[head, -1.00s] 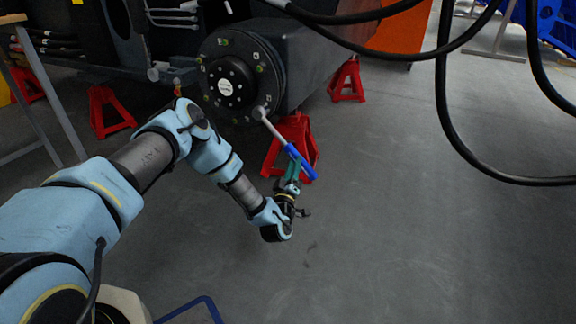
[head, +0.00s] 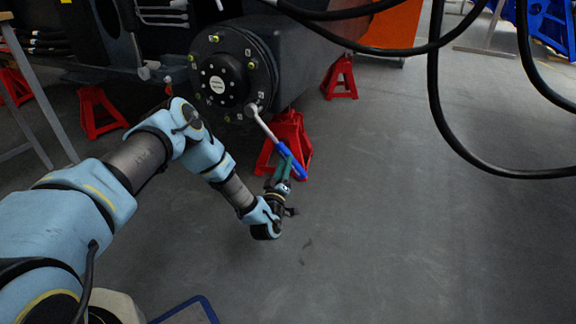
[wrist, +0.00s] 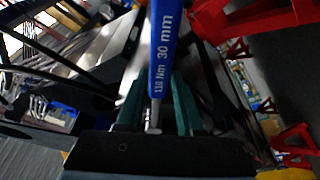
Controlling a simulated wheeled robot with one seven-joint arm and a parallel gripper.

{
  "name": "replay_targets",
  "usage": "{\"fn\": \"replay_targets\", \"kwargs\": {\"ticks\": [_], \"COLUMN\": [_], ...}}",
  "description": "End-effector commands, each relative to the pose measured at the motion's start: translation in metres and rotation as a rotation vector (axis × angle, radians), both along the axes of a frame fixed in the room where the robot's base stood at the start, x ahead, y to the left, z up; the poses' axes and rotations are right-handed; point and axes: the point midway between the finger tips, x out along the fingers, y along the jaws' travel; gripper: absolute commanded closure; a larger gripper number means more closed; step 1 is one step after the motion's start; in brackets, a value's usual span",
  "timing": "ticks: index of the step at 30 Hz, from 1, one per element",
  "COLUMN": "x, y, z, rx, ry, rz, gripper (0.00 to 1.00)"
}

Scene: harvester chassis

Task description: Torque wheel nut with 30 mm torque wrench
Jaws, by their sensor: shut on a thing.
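The torque wrench has a blue handle (head: 289,158) and a silver shaft. In the wrist view its handle (wrist: 167,45) reads "30 mm" and "110 Nm". My gripper (head: 281,172) is shut on the wrench, with its green fingers on both sides of it in the wrist view (wrist: 158,105). The wrench slants up and left, and its head (head: 251,110) lies at the lower right edge of the black wheel hub (head: 222,84). The head covers that spot; I cannot tell whether it sits on a nut. Several yellowish nuts or studs (head: 252,65) show around the hub.
A red jack stand (head: 290,135) stands close behind the wrench. Other red stands (head: 340,78) (head: 98,110) are under the chassis. Thick black hoses (head: 440,110) hang at the right. A blue frame (head: 190,308) is at the bottom. The grey floor at right is free.

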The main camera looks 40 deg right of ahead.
Motion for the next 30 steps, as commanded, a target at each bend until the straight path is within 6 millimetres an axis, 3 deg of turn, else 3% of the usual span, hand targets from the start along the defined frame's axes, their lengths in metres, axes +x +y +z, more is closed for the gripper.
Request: {"fn": "replay_targets", "kwargs": {"ticks": [14, 30], "x": [0.003, 0.024], "y": [0.003, 0.014], "z": [-0.008, -0.023], "rx": [0.022, 0.09], "ry": [-0.024, -0.146], "rz": [-0.001, 0.002], "gripper": [1.0, 1.0]}}
